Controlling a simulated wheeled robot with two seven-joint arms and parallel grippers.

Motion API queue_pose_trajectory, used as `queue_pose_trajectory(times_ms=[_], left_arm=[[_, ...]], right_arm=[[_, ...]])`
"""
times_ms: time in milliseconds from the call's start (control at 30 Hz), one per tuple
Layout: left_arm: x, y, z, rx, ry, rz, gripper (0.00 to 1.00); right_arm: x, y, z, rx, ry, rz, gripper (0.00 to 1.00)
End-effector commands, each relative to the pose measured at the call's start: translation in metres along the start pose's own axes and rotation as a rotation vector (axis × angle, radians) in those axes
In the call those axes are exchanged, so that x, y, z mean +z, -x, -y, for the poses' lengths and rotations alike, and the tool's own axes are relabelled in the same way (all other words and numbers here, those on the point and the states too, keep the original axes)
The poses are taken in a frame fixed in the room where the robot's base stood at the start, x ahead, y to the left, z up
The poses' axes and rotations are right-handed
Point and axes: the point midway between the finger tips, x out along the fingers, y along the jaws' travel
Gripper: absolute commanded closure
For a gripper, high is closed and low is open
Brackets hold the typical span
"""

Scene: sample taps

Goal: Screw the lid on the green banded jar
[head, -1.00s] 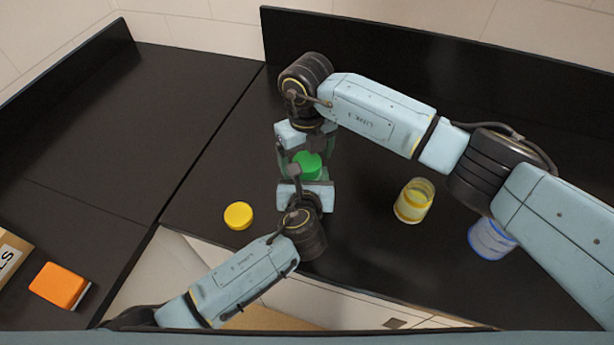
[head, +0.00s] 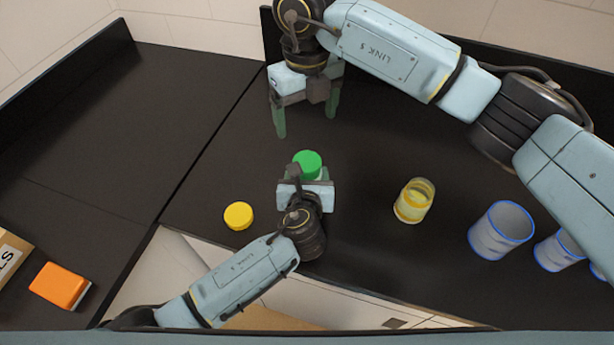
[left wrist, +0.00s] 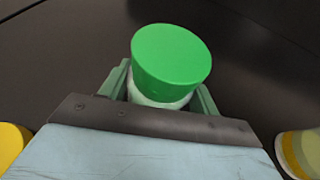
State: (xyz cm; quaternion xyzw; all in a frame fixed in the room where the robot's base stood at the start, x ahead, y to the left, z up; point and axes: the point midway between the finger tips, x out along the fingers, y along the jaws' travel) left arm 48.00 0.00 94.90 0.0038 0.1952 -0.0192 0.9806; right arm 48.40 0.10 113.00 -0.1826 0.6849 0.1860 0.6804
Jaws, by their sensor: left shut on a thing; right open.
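The green lid (head: 307,163) sits on top of the jar held by my left gripper (head: 308,177). In the left wrist view the green lid (left wrist: 172,58) covers the top of a pale jar (left wrist: 158,98), and the gripper fingers close on both sides of the jar. From these views I cannot tell how tightly the lid sits. The jar's band is hidden. My right gripper (head: 305,118) is open and empty, behind and above the jar, with its two green fingers apart and clear of the lid.
A yellow lid (head: 239,215) lies left of my left gripper. An open yellow-banded jar (head: 414,201) stands to the right. Several blue-rimmed cups (head: 497,233) stand further right. An orange block (head: 60,286) lies at far left. The counter behind the jar is clear.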

Motion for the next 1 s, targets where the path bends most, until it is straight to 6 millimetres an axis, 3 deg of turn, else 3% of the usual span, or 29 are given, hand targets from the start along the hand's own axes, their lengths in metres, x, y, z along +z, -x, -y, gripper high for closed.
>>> queue_pose_trajectory(times_ms=[267, 300, 467, 767, 1000], left_arm=[[0.001, 0.000, 0.000, 0.000, 0.000, 0.001, 1.00], [0.001, 0.000, 0.000, 0.000, 0.000, 0.001, 0.33], [0.001, 0.000, 0.000, 0.000, 0.000, 0.001, 0.13], [0.000, 0.002, 0.000, 0.000, 0.000, 0.000, 0.13], [0.000, 0.032, 0.000, -0.003, 0.001, -0.002, 0.13]], right_arm=[[0.000, 0.001, 0.000, 0.000, 0.000, 0.000, 0.16], [0.000, 0.001, 0.000, 0.000, 0.000, 0.000, 0.16], [0.000, 0.001, 0.000, 0.000, 0.000, 0.000, 0.16], [0.000, 0.001, 0.000, 0.000, 0.000, 0.000, 0.16], [0.000, 0.007, 0.000, 0.000, 0.000, 0.000, 0.16]])
